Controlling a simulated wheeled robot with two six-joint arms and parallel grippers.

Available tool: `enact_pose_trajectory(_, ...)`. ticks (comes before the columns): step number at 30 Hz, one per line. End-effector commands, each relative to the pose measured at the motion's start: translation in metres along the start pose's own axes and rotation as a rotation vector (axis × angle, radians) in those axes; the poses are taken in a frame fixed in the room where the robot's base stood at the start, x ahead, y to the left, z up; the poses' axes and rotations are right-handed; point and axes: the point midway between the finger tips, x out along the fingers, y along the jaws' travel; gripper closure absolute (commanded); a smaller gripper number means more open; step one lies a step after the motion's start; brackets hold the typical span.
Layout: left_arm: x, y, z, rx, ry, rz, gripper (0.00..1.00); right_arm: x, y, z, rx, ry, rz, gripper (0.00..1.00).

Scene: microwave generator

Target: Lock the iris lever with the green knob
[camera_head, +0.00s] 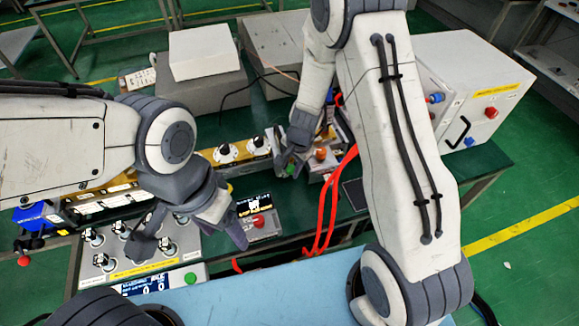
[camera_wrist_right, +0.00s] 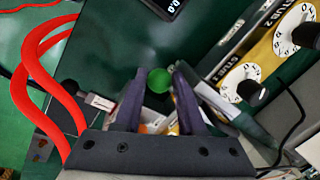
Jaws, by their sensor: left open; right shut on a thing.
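The green knob (camera_head: 290,169) is at the back middle of the bench, at the tips of my right gripper (camera_head: 287,166). In the right wrist view the green knob (camera_wrist_right: 159,80) sits between the two dark fingertips of my right gripper (camera_wrist_right: 158,84), which is shut on it. The iris lever under the knob is mostly hidden by the fingers and cannot be made out clearly. My left gripper (camera_head: 190,246) is open and empty over the front-left control panel.
Dials on a yellow strip (camera_head: 228,152) stand left of the right gripper; they also show in the right wrist view (camera_wrist_right: 240,82). An orange knob (camera_head: 320,154) is close on its right. Red hoses (camera_head: 330,205) run down to the front. A white cabinet (camera_head: 470,85) stands at the right.

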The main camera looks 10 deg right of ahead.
Motion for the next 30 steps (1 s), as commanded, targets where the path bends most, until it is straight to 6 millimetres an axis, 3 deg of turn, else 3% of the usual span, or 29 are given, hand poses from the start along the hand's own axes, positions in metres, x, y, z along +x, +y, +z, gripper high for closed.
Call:
enact_pose_trajectory(1,0.000,0.000,0.000,0.000,0.000,0.000,0.31,-0.003,-0.005,-0.008,0.011,0.020,-0.016,0.53)
enact_pose_trajectory(3,0.000,0.000,0.000,0.000,0.000,0.000,0.31,-0.003,-0.005,-0.007,0.009,0.020,-0.015,0.31)
enact_pose_trajectory(14,-0.002,0.000,0.000,0.000,0.000,0.000,0.31,-0.005,-0.004,-0.003,0.000,0.011,-0.008,0.31)
enact_pose_trajectory(23,-0.023,0.002,-0.001,-0.001,0.000,0.000,0.31,-0.058,-0.005,-0.003,0.001,0.014,-0.011,0.31)
enact_pose_trajectory(30,-0.028,0.002,-0.001,-0.002,0.000,0.000,0.31,-0.095,-0.004,-0.003,0.002,0.015,-0.012,0.31)
